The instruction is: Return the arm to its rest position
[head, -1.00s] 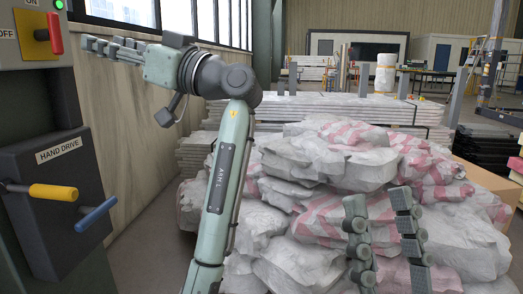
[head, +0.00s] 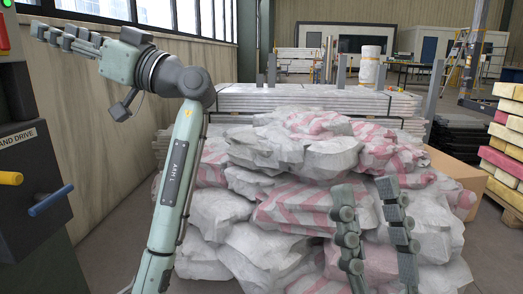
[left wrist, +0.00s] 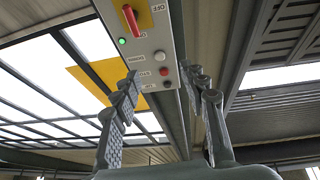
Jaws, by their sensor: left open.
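My left arm (head: 176,175) rises from the bottom of the head view and bends left at a high elbow. Its gripper (head: 62,38) points left, level with the windows and empty. In the left wrist view the left gripper (left wrist: 162,78) has its two fingers apart with nothing between them. My right gripper (head: 370,200) shows low at right in the head view, fingers up and spread apart, in front of the sacks. The rest of my right arm is out of view.
A dark cabinet with a blue handle (head: 50,200) and a yellow handle (head: 10,178) stands at left. A switch panel with a red lever (left wrist: 132,20) shows beyond the left fingers. A pile of sacks (head: 285,215) fills the middle. Stacked coloured blocks (head: 505,135) stand at right.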

